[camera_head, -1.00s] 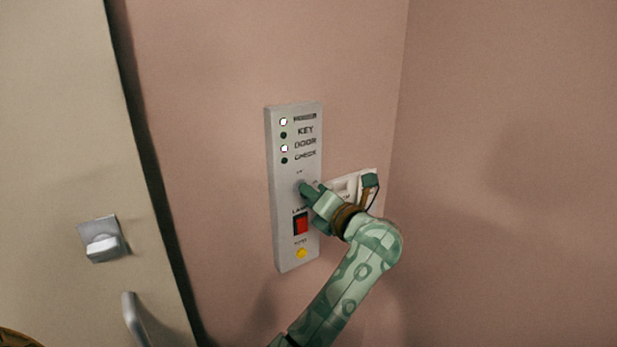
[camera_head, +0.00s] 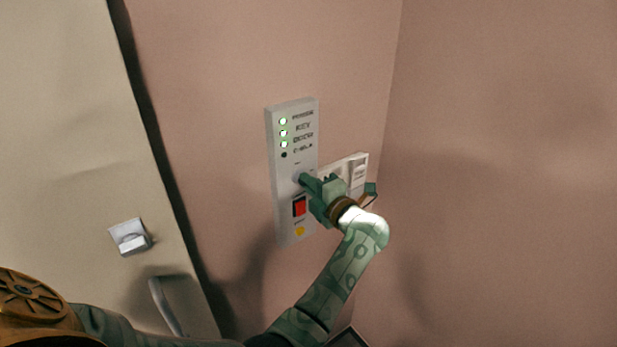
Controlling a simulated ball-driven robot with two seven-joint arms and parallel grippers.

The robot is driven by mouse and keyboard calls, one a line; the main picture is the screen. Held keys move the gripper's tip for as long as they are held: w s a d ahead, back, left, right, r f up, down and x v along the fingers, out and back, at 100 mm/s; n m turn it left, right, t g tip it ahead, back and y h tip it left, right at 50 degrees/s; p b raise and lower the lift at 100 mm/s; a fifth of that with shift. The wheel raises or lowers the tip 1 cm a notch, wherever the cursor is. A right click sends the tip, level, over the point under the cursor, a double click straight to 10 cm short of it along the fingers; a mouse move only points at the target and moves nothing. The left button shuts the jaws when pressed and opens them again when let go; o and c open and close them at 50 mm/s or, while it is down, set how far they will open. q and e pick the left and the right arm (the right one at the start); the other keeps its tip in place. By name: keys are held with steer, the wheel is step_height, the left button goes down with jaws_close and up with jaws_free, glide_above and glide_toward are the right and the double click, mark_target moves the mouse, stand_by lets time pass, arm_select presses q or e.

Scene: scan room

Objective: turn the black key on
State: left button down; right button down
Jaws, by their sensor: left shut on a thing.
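A pale grey control panel (camera_head: 276,196) is on the pink wall, with a column of lamps beside the labels. The top three lamps, including the one beside KEY (camera_head: 283,133), are lit green; the lowest, beside CHECK (camera_head: 284,155), is dark. My left gripper (camera_head: 306,181) is at the key switch in the panel's middle, its fingers shut on the black key. The fingers hide the key, so its angle cannot be read directly. My right gripper is not in view.
Below the switch are a red rocker switch (camera_head: 299,207) and a yellow button (camera_head: 299,231). A white wall fitting (camera_head: 358,165) is right of the panel, close to my wrist. At left is a beige door (camera_head: 60,130) with a latch (camera_head: 130,237) and handle (camera_head: 165,305).

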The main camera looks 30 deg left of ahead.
arm_select(q)
steer(key=shift+f, duration=0.1)
stand_by(0.4)
steer(key=c, duration=1.6)
jaws_free()
steer(key=shift+o, duration=0.2)
steer(key=shift+d, duration=0.1)
